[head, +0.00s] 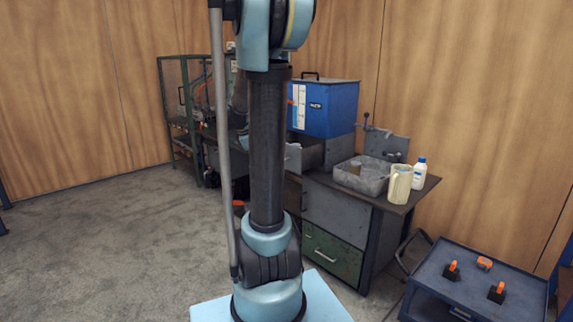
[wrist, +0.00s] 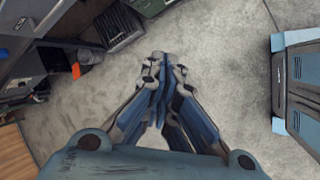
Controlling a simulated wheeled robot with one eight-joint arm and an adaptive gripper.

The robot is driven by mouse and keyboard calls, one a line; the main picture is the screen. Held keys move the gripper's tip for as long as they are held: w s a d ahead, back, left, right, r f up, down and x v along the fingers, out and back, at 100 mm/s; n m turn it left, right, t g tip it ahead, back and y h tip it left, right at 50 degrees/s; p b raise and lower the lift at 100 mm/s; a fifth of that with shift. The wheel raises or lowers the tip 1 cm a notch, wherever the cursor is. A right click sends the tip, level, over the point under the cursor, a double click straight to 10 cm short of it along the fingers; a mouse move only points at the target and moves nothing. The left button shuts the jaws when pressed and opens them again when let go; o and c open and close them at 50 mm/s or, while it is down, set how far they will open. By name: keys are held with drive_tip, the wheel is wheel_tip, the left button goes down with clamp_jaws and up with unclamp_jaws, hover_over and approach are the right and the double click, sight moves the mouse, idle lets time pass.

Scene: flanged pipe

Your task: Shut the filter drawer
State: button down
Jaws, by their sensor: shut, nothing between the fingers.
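My gripper (wrist: 160,68) is shut and empty in the wrist view, with its fingertips together over bare floor. It does not show in the head view. In the head view, a grey drawer-like part (head: 309,153) juts out below the blue box, partly hidden by my arm. Lower on the workbench, a green drawer (head: 333,255) with a light handle looks flush. I cannot tell for sure which one is the filter drawer. In the wrist view, a dark box-like part with a ribbed side (wrist: 122,28) lies up and left of my fingertips, apart from them.
The workbench top (head: 420,190) holds a clear tub (head: 362,180), a cream jug (head: 399,186), a white bottle (head: 419,175) and a blue box (head: 328,108). A blue cart (head: 470,285) stands at lower right. The floor (head: 100,240) at left is open.

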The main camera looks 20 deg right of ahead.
sight(311, 152)
drive_tip(key=w+d+f+n+h, duration=0.1)
drive_tip(key=w+d+f+n, duration=0.2)
drive_tip(key=w, duration=0.4)
drive_tip(key=w+d+f+n+h, duration=0.1)
drive_tip(key=w+d+n, duration=0.2)
drive_tip(key=w+d, duration=0.3)
drive_tip(key=w+d+f+n+h, duration=0.1)
drive_tip(key=w+d+f+n, duration=0.15)
drive_tip(key=w, duration=0.45)
drive_tip(key=w+d+f, duration=0.4)
drive_tip(key=d+f, duration=0.2)
drive_tip(key=d, duration=0.4)
drive_tip(key=shift+d+f, duration=0.25)
drive_tip(key=shift+d, duration=0.1)
drive_tip(key=shift+w+n, duration=0.1)
drive_tip(key=shift+n, duration=0.15)
drive_tip(key=w+d, duration=0.2)
drive_tip(key=d, duration=0.3)
drive_tip(key=w+d, duration=0.2)
drive_tip(key=d, duration=0.4)
drive_tip(key=w+d, duration=0.2)
drive_tip(key=d, duration=0.3)
drive_tip(key=shift+d, duration=0.35)
drive_tip(key=shift+w+d+r, duration=0.1)
drive_tip(key=shift+d, duration=0.3)
